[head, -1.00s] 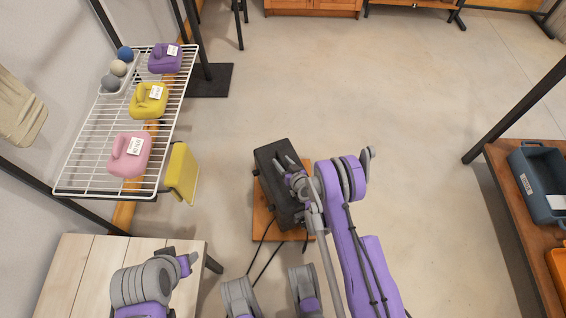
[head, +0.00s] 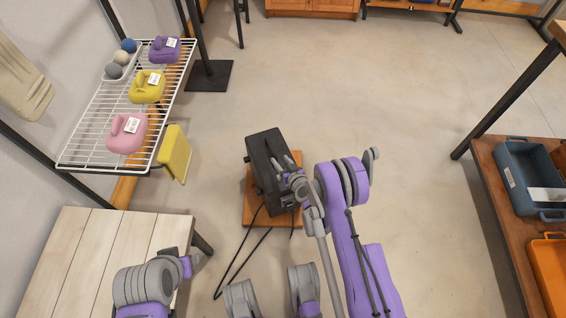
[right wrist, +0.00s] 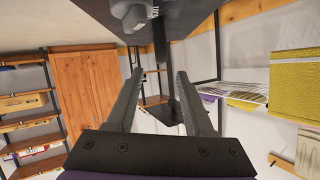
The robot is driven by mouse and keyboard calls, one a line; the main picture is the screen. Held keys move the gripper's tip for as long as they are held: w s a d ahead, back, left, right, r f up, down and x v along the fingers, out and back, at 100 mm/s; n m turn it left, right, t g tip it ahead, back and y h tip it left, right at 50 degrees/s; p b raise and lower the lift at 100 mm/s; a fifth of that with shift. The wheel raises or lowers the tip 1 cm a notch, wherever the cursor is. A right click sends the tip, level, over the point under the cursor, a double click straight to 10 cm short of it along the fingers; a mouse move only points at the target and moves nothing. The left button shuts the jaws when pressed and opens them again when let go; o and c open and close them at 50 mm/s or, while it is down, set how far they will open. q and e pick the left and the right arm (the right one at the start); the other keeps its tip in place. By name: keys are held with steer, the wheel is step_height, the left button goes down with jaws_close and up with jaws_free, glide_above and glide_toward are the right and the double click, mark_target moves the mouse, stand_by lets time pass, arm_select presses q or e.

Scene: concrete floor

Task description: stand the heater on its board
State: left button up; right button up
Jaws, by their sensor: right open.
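The heater (head: 261,154) is a black box with a trailing black cable. It is over the wooden board (head: 257,217) on the floor and looks roughly upright; whether its whole base rests flat is hidden. My right gripper (head: 282,164) is at the heater's right side, jaws apart, overlapping it in the head view. In the right wrist view the open fingers (right wrist: 160,76) have nothing between them, and a dark body with a grey knob, likely the heater (right wrist: 185,12), fills the top edge. My left arm shows at lower left, but its gripper does not.
A pale wooden table (head: 75,255) is at lower left. A shelf with a blue-grey crate (head: 515,180) is at right. The floor beyond the heater is clear.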

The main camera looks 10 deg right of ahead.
steer(key=shift+s+r, duration=0.1)
steer(key=shift+s, duration=0.2)
steer(key=shift+r, duration=0.1)
steer(key=s+a+r+n+g, duration=0.15)
steer(key=s+r, duration=0.25)
steer(key=r, duration=0.6)
steer(key=s+r+g, duration=0.3)
steer(key=s+r, duration=0.1)
steer(key=r, duration=0.7)
steer(key=s+d+r+m+g+h, duration=0.1)
steer(key=s+d+r+g, duration=0.1)
steer(key=s, duration=1.2)
steer(key=s+d+r+g+h, duration=0.2)
steer(key=s+d+r, duration=0.1)
steer(key=s, duration=1.1)
steer(key=shift+s+d+r+m, duration=0.15)
steer(key=shift+s+d+m, duration=0.25)
steer(key=shift+d, duration=0.15)
